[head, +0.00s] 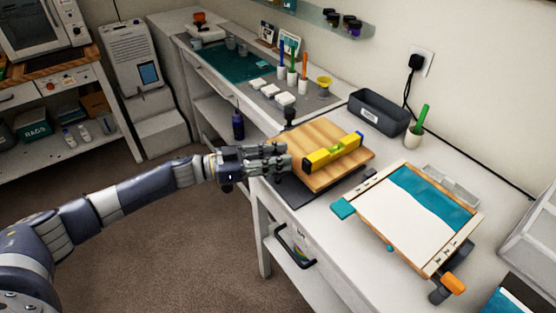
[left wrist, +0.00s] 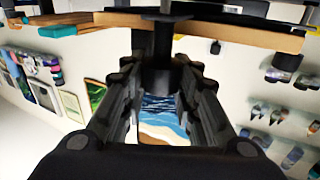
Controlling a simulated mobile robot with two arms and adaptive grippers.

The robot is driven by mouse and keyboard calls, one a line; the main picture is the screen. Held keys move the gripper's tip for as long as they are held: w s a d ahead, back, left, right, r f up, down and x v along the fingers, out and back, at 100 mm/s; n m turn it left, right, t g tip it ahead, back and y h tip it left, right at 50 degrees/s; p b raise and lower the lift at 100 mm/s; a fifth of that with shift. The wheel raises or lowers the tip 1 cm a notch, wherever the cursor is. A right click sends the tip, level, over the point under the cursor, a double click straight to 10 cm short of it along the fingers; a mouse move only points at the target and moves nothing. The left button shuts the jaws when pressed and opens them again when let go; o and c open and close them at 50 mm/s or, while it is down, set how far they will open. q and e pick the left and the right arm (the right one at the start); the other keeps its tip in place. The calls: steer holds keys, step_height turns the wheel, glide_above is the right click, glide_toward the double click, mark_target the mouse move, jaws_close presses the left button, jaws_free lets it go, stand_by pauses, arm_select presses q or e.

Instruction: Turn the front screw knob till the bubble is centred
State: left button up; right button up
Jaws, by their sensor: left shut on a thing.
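A wooden board (head: 303,172) on a dark base (head: 297,195) stands on the white bench and bears a yellow spirit level (head: 333,152). The level's bubble is too small to read. My left gripper (head: 284,161) reaches in from the left to the board's near left edge. In the left wrist view, its two fingers (left wrist: 163,100) are closed around the black screw knob (left wrist: 159,80) under the board's edge. In the head view the fingers hide this knob. My right gripper is not in view.
A frame with a white and teal sheet (head: 411,211) lies right of the board. A grey bin (head: 378,112) and a cup with a green-handled tool (head: 414,136) stand behind. Cups, white blocks and a green mat (head: 236,62) occupy the far bench. Open floor lies left.

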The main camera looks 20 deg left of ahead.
arm_select(q)
steer(key=shift+f+m+g+h+b, duration=0.15)
steer(key=shift+m+g+h+b, duration=0.2)
steer(key=shift+m+g+b, duration=0.4)
steer(key=shift+f+m+g+h+b, duration=0.15)
steer(key=shift+m+g+h+b, duration=0.25)
steer(key=shift+g, duration=0.65)
steer(key=shift+m+g, duration=0.25)
steer(key=shift+g, duration=0.05)
steer(key=shift+s, duration=0.1)
steer(key=o, duration=1.1)
steer(key=shift+a+r, duration=0.1)
steer(key=shift+a, duration=0.1)
steer(key=v, duration=1.2)
